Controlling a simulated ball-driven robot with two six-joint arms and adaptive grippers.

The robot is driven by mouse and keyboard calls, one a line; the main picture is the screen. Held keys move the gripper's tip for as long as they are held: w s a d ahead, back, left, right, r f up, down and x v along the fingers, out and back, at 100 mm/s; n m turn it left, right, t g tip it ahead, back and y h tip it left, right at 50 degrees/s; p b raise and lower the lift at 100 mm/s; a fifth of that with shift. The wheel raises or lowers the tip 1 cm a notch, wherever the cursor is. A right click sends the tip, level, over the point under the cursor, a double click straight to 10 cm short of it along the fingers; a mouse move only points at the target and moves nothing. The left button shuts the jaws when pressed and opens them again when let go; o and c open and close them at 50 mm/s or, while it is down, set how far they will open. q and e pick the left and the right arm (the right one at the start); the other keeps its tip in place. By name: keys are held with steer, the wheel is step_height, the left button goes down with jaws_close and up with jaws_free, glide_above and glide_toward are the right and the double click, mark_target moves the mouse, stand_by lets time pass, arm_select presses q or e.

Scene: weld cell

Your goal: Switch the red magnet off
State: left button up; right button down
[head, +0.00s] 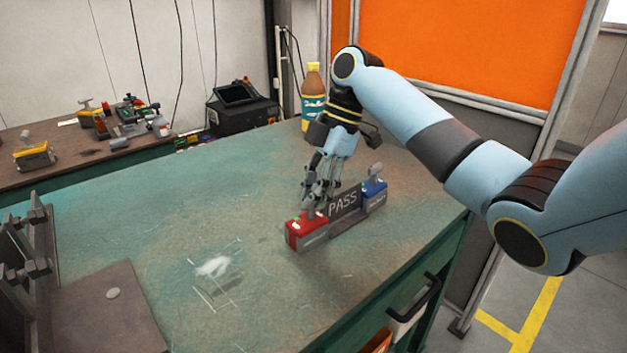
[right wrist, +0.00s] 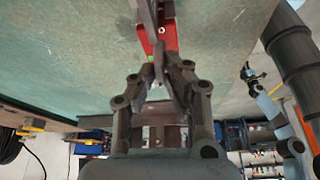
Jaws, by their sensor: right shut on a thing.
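The red magnet (head: 299,236) sits at the near left end of a dark plate marked PASS (head: 343,203) on the green table. A blue magnet (head: 374,192) sits at the plate's far right end. My right gripper (head: 312,207) reaches down over the red magnet. In the right wrist view its fingers (right wrist: 161,84) are closed together at a grey part on top of the red magnet (right wrist: 150,38), which looks like its knob; the fingers partly hide it. A small green mark shows on the red magnet's top. My left gripper is in neither view.
A brown bottle (head: 313,98) stands at the table's back edge behind my right arm. A dark metal fixture (head: 105,310) occupies the near left. A side bench (head: 70,165) holds several tools and a yellow device (head: 34,157). The table's middle is mostly clear.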

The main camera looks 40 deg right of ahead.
steer(key=m+t+h+p, duration=0.1)
steer(key=m+p, duration=0.3)
steer(key=p, duration=0.2)
steer(key=m+t+h+p, duration=0.1)
steer(key=m+p, duration=0.4)
steer(key=p, duration=0.1)
steer(key=m+t+h+p, duration=0.1)
steer(key=m+p, duration=0.3)
steer(key=p, duration=0.2)
steer(key=shift+s+a+r+t, duration=0.2)
steer(key=shift+r+t, duration=0.05)
steer(key=shift+t, duration=0.15)
steer(key=shift+w+f+m+h+p, duration=0.15)
steer(key=shift+m+h+p, duration=0.45)
steer(key=shift+m+p, duration=1.05)
steer(key=c, duration=1.4)
jaws_free()
steer(key=v, duration=1.2)
steer(key=shift+s, duration=0.25)
steer(key=shift+f, duration=0.15)
